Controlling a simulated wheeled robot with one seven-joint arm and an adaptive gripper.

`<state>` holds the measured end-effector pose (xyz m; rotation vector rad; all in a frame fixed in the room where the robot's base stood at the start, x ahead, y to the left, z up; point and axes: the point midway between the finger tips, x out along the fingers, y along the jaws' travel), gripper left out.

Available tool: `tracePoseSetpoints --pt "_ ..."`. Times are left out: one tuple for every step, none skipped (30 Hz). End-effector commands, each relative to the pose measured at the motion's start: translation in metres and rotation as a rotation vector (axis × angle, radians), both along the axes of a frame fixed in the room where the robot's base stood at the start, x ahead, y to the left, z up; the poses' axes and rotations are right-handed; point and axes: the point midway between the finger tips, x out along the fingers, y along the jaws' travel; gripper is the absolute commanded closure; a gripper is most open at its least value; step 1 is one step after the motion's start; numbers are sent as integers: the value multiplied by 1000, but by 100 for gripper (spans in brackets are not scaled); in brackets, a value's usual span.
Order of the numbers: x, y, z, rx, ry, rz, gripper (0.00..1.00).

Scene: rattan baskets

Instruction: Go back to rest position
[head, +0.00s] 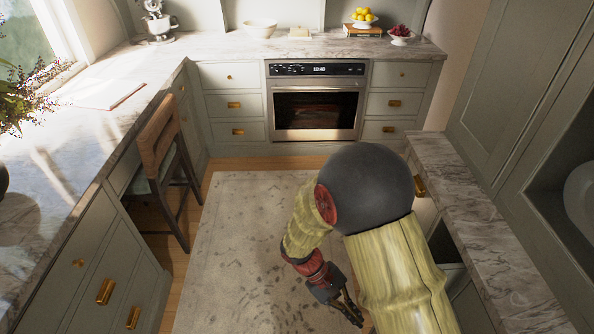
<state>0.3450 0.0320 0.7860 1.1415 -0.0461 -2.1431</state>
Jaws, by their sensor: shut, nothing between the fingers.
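My gripper (348,309) shows in the head view at the lower middle, below the bend of my arm. It points down and to the right, over the patterned rug (235,225). Its dark fingers lie close together and hold nothing. My arm is folded, and its upper links hide part of the rug and of the cabinets on the right.
A marble counter (487,240) runs close along the right of my arm. A wooden chair (160,150) stands at the left counter (70,150). An oven (316,100) is in the far cabinets. The rug left of my gripper is clear.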

Motion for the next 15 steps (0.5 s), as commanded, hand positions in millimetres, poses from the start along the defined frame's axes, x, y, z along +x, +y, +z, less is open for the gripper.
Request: tracePoseSetpoints --pt "0 3 16 53 -29 -21 100" --pt "-1 5 24 84 -43 -32 100" --pt "-2 7 35 124 -63 -47 100" --pt "-3 9 43 155 -81 -57 100" --pt "-3 11 51 184 -98 -65 100" --pt "-4 12 61 220 -124 -79 100" --pt "-5 14 69 249 -144 -88 100" --pt "-5 15 77 276 -166 -96 100" --pt "-6 16 88 309 -195 -110 100" --pt "-7 17 96 335 -218 -119 100" --pt "-8 18 104 359 -242 -127 100" --pt "-9 18 114 389 -275 -140 100" --pt "-10 19 123 411 -300 -147 100" --pt "-11 19 130 432 -326 -158 100" --pt "-12 19 141 460 -362 -170 100"
